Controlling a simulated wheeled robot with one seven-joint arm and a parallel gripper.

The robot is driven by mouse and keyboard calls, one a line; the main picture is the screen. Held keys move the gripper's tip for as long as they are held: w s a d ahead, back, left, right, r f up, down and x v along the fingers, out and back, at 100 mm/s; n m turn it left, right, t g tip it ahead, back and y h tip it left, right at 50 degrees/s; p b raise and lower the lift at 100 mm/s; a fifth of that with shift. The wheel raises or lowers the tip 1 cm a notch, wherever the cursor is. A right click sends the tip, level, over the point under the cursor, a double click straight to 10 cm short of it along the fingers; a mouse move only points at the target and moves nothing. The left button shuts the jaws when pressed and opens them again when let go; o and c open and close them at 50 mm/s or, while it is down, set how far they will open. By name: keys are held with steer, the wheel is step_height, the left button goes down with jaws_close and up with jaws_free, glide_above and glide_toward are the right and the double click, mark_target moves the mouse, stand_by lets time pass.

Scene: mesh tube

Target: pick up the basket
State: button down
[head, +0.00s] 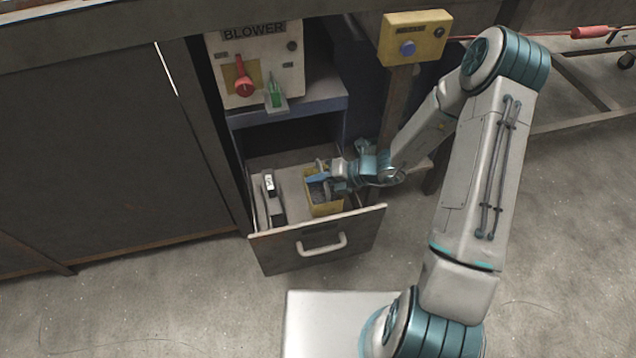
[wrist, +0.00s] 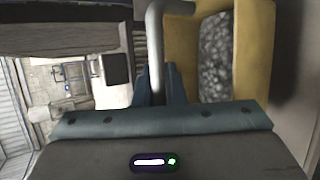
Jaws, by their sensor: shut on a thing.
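The basket (head: 325,209) is a small yellow box with grey, lumpy contents, seen in the open drawer in the head view. In the wrist view the basket (wrist: 181,50) fills the right side, and a grey bar handle (wrist: 155,40) runs beside it. My gripper (head: 322,177) is over the basket, reaching in from the right. In the wrist view its fingers (wrist: 156,80) are closed around the handle. The head view does not show clearly whether the basket's bottom touches the drawer floor.
The open drawer (head: 300,257) has a front panel with a pull handle. A small black-and-white object (head: 269,187) lies at its left. Above are the blower control box (head: 262,85) and a yellow button box (head: 412,45).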

steer(key=shift+r+p, duration=1.15)
steer(key=shift+r, duration=1.75)
